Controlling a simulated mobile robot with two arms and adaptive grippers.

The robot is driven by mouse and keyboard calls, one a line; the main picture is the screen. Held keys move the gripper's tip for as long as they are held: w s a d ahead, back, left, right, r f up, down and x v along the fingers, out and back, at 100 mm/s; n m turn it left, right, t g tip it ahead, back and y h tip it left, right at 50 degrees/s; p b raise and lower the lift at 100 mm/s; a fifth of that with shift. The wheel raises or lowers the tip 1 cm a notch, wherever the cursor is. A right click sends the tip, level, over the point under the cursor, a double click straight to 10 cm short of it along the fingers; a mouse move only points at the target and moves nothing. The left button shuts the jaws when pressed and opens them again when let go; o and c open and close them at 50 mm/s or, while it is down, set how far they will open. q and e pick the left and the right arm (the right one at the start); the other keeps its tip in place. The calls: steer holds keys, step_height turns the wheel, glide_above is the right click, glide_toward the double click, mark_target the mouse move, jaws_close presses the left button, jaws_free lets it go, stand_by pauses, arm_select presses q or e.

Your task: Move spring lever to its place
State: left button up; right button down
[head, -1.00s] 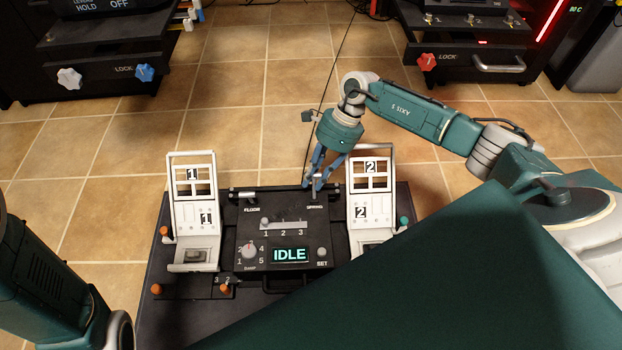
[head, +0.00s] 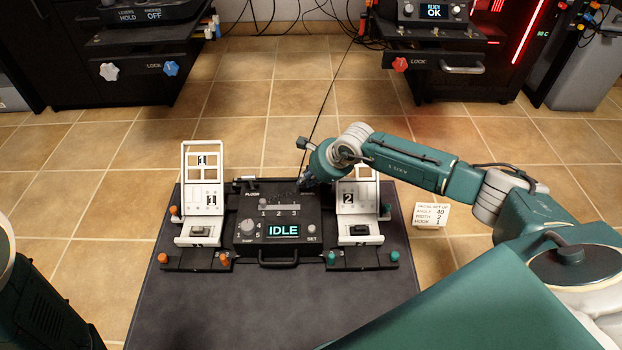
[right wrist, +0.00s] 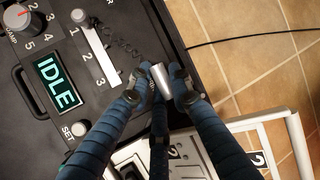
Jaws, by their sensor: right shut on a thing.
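The spring lever (right wrist: 161,79) is a short metallic cylinder in the right wrist view, at the right side of the black control box (right wrist: 62,125). In the head view the right gripper (head: 306,184) is at the back right of the box (head: 277,257), where the wrist and fingers hide the lever. The lever's exact angle cannot be told. The left gripper is out of view; only part of my left arm shows.
White numbered stands flank the box, marked 1 (head: 202,170) and 2 (head: 358,234). The right stand's frame (right wrist: 294,130) is close to my right fingers. The IDLE screen (head: 283,230) is lit. The dark table (head: 240,310) is clear in front.

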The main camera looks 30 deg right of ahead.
steer(key=shift+a+t, duration=0.2)
steer(key=shift+t, duration=0.1)
steer(key=c, duration=1.5)
jaws_free()
steer(key=shift+s, duration=0.1)
steer(key=shift+c, duration=0.2)
steer(key=v, duration=1.2)
steer(key=shift+a+f, duration=0.1)
steer(key=shift+a, duration=0.05)
